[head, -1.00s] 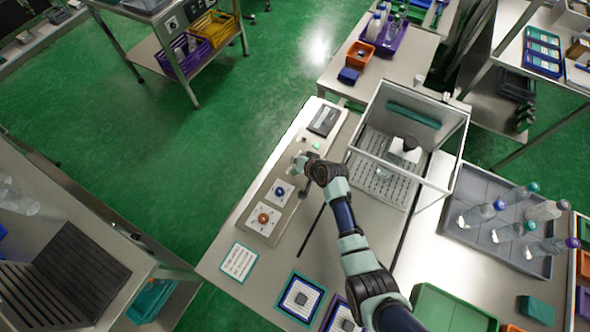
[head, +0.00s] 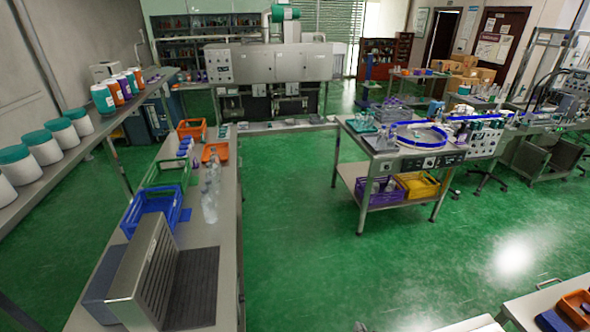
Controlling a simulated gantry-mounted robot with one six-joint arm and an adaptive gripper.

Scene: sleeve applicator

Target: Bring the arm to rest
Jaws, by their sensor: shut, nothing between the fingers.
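My arm and my gripper are not in the head view now, so I cannot see their pose. The control panel and the clear-walled machine seen earlier are also out of view. Only a pale bench corner (head: 475,325) shows at the bottom edge.
A long bench (head: 215,262) on the left holds a slatted metal unit (head: 150,268), a blue crate (head: 155,212) and clear bottles (head: 209,200). A steel workstation (head: 425,153) stands at centre right. Open green floor (head: 340,250) lies between them. An orange bin (head: 578,308) is at bottom right.

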